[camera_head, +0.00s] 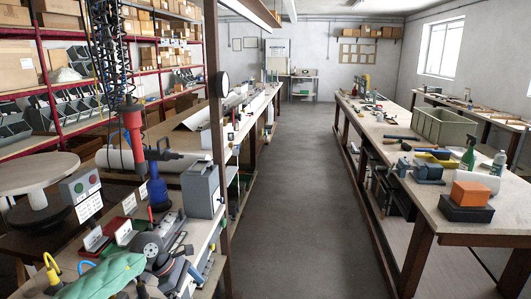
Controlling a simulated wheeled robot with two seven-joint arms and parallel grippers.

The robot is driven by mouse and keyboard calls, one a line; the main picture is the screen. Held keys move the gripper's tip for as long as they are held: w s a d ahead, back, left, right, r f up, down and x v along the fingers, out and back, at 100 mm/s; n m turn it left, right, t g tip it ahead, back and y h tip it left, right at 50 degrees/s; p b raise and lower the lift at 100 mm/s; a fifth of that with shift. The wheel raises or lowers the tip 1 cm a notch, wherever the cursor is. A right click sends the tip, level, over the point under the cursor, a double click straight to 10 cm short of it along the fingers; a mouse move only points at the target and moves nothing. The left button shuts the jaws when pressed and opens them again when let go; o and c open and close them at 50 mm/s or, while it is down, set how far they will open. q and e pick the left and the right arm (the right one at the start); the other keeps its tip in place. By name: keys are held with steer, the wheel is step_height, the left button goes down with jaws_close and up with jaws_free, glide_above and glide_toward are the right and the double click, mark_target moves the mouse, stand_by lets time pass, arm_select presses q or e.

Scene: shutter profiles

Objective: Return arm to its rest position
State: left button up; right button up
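Neither of my grippers shows in the head view, and no part of my arms can be made out. I see no shutter profiles that I can identify. The view looks down a workshop aisle between two long workbenches. The left workbench (231,143) carries tools and boxes, and the right workbench (452,224) has tools spread over its top.
The grey floor aisle (285,200) between the benches is clear. An orange block (470,193), a blue vise (428,172) and a grey-green crate (438,126) stand on the right bench. A dark vertical post (215,110) rises at the left bench. Shelves with boxes line the left wall.

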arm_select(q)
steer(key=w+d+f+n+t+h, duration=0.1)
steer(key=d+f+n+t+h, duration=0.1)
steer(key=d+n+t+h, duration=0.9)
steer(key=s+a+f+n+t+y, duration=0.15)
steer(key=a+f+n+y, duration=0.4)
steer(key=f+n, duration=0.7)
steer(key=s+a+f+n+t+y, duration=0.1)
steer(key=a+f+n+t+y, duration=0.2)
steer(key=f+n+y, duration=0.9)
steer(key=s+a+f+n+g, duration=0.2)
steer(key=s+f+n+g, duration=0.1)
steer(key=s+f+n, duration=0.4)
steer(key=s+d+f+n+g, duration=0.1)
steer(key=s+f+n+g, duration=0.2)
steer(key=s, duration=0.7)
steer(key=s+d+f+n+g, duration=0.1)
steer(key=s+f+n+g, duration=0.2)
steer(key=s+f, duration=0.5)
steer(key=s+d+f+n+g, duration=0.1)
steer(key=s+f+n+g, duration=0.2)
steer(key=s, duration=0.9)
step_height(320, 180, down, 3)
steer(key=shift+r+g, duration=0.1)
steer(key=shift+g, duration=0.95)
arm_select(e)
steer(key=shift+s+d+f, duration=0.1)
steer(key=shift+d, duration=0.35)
